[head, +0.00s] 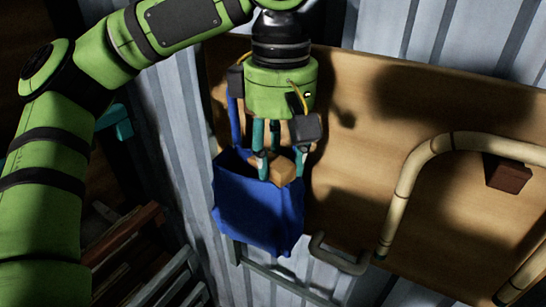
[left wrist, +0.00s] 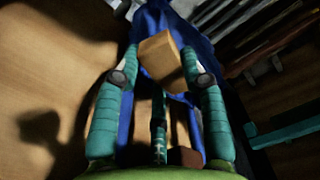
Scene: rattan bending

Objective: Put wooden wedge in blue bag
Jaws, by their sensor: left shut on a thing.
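The wooden wedge (head: 285,170), a light tan block, is held between the fingers of my left gripper (head: 275,173) at the mouth of the blue bag (head: 258,212). The bag hangs at the board's left end, and its straps run up beside the gripper. In the left wrist view the wedge (left wrist: 161,57) sits between the fingertips of my left gripper (left wrist: 160,73), with blue bag cloth (left wrist: 151,20) behind it. I cannot tell how deep the wedge is inside the bag opening. My right gripper is not in view.
A wooden board (head: 375,140) spans the right side. A bent rattan pole (head: 405,185) and a dark brown block (head: 507,175) are at its right. A grey bent bar (head: 340,260) is just right of the bag. Wooden slats (head: 125,237) lie at lower left.

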